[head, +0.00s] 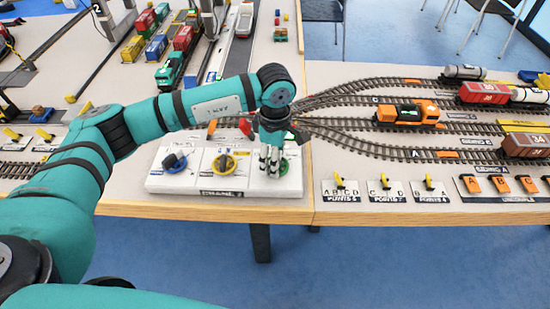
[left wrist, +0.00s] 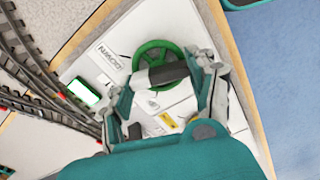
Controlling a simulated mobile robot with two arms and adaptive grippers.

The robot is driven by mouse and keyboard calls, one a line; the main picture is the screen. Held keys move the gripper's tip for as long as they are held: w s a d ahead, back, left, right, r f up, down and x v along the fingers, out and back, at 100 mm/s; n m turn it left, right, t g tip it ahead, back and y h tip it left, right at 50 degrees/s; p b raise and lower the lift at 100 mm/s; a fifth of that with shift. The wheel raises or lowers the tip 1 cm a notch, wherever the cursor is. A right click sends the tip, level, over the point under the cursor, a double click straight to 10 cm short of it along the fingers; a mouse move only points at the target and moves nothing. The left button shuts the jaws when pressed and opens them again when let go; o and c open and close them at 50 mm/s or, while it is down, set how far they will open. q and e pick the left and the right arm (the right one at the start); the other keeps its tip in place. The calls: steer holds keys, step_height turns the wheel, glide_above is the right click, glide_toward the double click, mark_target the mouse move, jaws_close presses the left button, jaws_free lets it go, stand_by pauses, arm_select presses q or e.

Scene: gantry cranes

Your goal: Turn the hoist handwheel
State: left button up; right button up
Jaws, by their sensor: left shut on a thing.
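The green handwheel (head: 284,167) is at the right end of a white control panel (head: 250,190). My left gripper (head: 270,170) points down at the left side of the green wheel. In the left wrist view its fingers (left wrist: 172,76) are on both sides of a dark bar at the wheel's near rim, shut on the wheel. The fingers hide part of the wheel. My right gripper is not in view.
A lit green screen (left wrist: 83,92) is beside the green wheel. Railway tracks with an orange locomotive (head: 405,113) and point levers (head: 384,182) lie to the right.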

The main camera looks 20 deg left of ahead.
arm_select(q)
steer(key=o, duration=1.2)
steer(key=shift+r, duration=0.15)
step_height(320, 180, up, 12)
steer(key=shift+f, duration=0.1)
